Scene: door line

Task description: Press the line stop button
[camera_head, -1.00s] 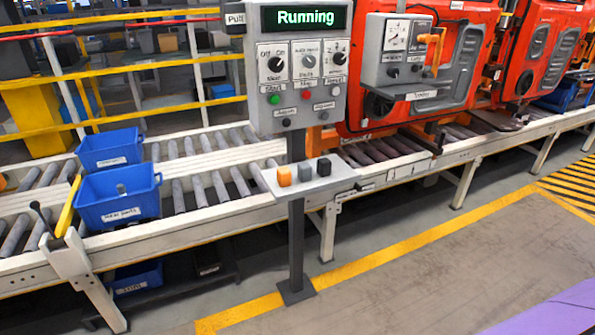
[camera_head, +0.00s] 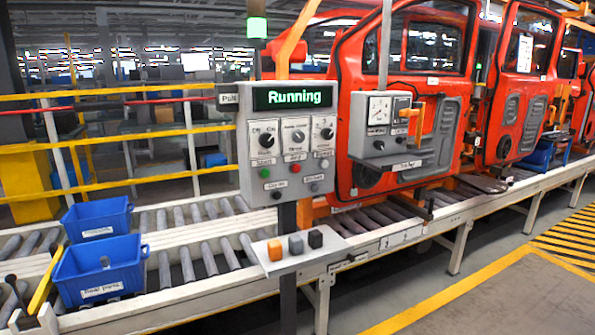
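The grey control panel (camera_head: 291,150) stands on a post in front of the conveyor. Its screen (camera_head: 291,96) reads "Running". Below the screen are three knobs, then a green button (camera_head: 264,172) on the left, a red button (camera_head: 295,168) in the middle and a grey button at right. Two more small buttons sit at the bottom. The labels are too small to read surely, so I cannot tell the stop button by its label. Neither of my grippers is in view.
A shelf (camera_head: 330,249) on the post carries orange, grey and black blocks. Blue bins (camera_head: 99,270) stand on the roller conveyor at left. Red car doors (camera_head: 419,60) hang behind, with a gauge box (camera_head: 380,125) at right. Clear floor (camera_head: 510,300) lies at front right.

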